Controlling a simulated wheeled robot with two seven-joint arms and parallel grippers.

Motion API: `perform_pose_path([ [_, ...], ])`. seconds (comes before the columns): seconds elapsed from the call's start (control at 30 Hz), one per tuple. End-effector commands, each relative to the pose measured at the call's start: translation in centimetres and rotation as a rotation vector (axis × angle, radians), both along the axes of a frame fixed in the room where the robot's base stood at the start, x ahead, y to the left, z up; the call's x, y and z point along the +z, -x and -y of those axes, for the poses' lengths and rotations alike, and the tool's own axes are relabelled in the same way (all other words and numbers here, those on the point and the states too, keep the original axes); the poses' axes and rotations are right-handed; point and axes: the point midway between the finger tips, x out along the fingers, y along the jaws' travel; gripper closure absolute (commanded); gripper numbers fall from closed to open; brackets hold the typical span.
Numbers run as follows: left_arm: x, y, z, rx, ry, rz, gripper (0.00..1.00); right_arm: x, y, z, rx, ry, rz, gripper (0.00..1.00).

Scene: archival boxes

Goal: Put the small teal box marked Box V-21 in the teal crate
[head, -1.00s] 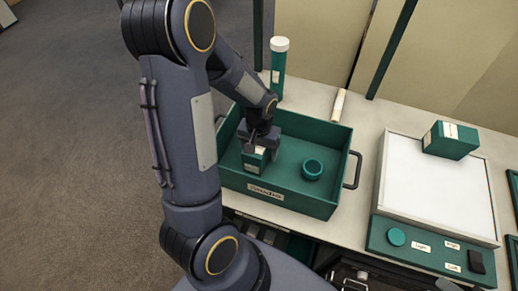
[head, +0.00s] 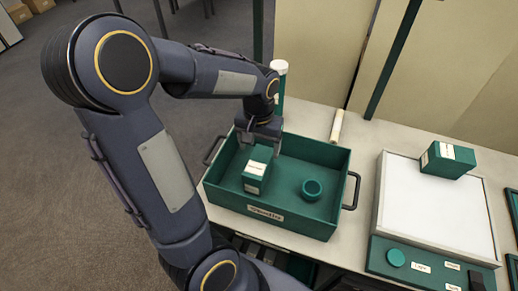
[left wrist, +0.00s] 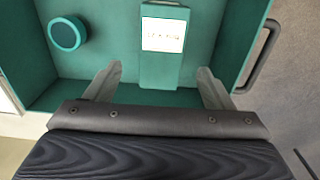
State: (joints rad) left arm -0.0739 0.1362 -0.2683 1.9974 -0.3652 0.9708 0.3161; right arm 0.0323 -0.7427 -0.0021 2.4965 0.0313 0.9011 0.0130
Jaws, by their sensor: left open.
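The teal crate (head: 330,222) stands on the table with its open top up. A small teal box (head: 257,178) with a white label on top stands upright on the crate floor, toward its left side. It also shows in the left wrist view (left wrist: 158,71), where its label is too blurred to read surely. My left gripper (head: 260,147) is open and empty, above and behind the box, apart from it in the head view. In the left wrist view its fingers (left wrist: 162,74) are spread wide, either side of the box's line. My right gripper is not in view.
A round teal container (head: 312,189) sits in the crate's right part. Another teal box (head: 448,161) lies on the white-topped panel (head: 432,210) at right. A white-capped teal tube (head: 280,70) stands behind the crate. A pale roll (head: 337,125) lies on the table behind it.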

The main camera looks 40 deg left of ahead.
Motion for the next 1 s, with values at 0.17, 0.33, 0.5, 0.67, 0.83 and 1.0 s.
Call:
perform_pose_path([
  [0.17, 2.7, 2.5, 1.8, -0.015, 0.088, 0.096, 0.24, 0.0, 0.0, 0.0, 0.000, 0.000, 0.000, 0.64],
  [0.33, 5.8, 7.0, 5.2, -0.062, 0.204, 0.267, 0.24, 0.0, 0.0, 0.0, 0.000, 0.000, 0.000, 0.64],
  [0.5, 7.2, 10.9, 8.2, -0.116, 0.263, 0.416, 0.24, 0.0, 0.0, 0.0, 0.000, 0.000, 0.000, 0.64],
  [0.67, 7.4, 12.7, 9.8, -0.144, 0.280, 0.497, 0.24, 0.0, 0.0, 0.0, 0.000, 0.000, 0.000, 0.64],
  [0.83, 7.4, 13.2, 10.2, -0.153, 0.284, 0.518, 0.24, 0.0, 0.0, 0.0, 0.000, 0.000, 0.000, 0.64],
  [1.0, 7.4, 13.2, 10.2, -0.153, 0.285, 0.517, 0.24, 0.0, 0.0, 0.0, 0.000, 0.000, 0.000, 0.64],
])
